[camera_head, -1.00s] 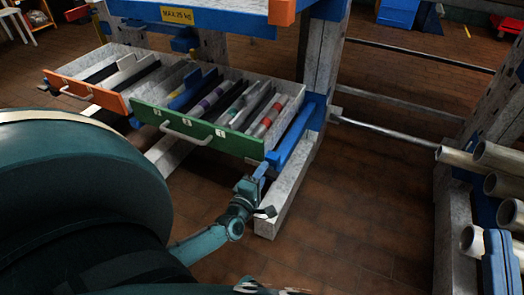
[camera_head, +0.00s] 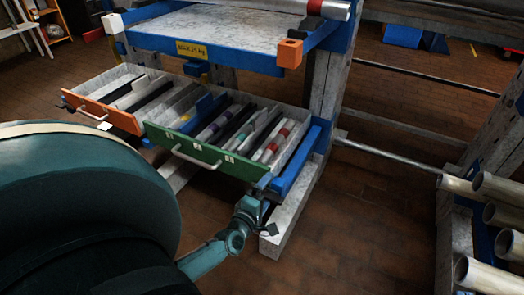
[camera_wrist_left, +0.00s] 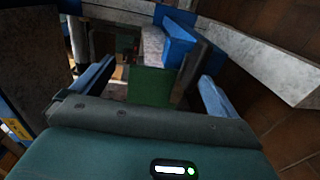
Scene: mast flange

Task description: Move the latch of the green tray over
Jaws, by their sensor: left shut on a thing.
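The green tray (camera_head: 205,153) is pulled out of the rack, with a grey handle on its front and several rods and bars inside. Its latch (camera_head: 264,181) appears as a small dark piece at the right end of the green front, mostly hidden by my left gripper (camera_head: 258,190). My left gripper is shut on this latch, below and in front of the tray's right corner. In the left wrist view its two blue fingers (camera_wrist_left: 155,88) stand on either side of the green panel (camera_wrist_left: 150,87). The exact contact is hard to see. My right gripper is not in view.
An orange-fronted tray (camera_head: 100,111) is open on the left. A blue shelf (camera_head: 205,55) with an orange corner block (camera_head: 289,53) is above. A rack post (camera_head: 326,85) stands right of the green tray. Pipes (camera_head: 490,280) lie at the right edge. The floor between is clear.

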